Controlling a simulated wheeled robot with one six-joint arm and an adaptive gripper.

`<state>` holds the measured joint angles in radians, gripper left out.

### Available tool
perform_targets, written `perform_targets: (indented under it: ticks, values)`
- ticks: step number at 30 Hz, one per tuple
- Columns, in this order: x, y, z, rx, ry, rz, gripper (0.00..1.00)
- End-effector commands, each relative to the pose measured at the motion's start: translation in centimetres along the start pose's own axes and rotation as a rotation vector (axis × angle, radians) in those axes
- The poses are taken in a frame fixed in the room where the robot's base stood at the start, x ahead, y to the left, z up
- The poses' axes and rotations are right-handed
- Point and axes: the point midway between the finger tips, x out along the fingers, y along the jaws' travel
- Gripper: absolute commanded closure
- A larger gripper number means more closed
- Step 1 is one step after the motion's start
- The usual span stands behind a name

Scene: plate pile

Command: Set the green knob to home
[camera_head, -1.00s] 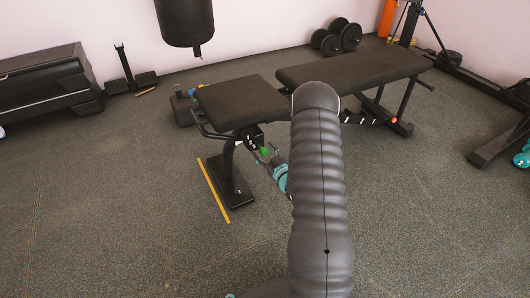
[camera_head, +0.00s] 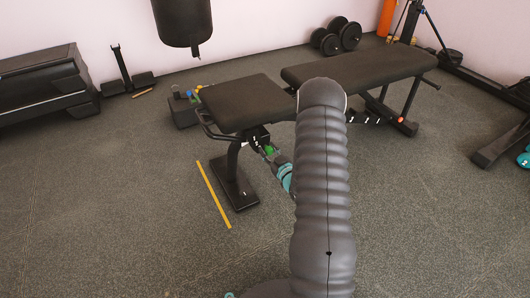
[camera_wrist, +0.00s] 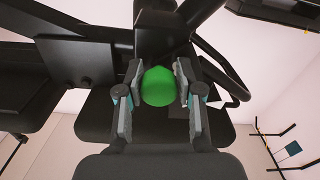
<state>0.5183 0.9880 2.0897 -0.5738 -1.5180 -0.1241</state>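The green knob (camera_wrist: 158,87) is round and sits in the middle of the wrist view, under dark bench parts. My gripper (camera_wrist: 159,80) has one finger on each side of it. The fingertips are close against the knob's left and right sides, with little or no gap showing. In the head view, the green knob (camera_head: 270,150) is small, below the near end of the black bench (camera_head: 245,103). My gripper (camera_head: 275,156) reaches it there, and my arm hides part of that area. No home mark can be read.
A yellow strip (camera_head: 213,195) lies on the floor left of the bench's foot (camera_head: 235,190). A punching bag (camera_head: 182,22) hangs behind. Dumbbells (camera_head: 336,36) lie by the back wall. A black step stack (camera_head: 45,85) stands at the left. The floor at the front left is clear.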

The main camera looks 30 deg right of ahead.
Motion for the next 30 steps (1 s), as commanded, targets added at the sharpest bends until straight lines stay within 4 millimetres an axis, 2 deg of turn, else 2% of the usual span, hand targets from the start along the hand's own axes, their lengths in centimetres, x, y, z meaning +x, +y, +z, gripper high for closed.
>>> perform_targets:
  ticks: [1, 3, 26, 30]
  values:
    - [0.3, -1.0, -0.3, 0.0, 0.004, -0.021, 0.51]
    - [0.4, -1.5, -0.3, 0.0, 0.005, -0.029, 0.4]
    - [0.2, -1.2, -0.2, 0.001, 0.002, -0.024, 0.4]
    - [-0.6, -1.1, -0.1, 0.001, 0.0, -0.023, 0.4]
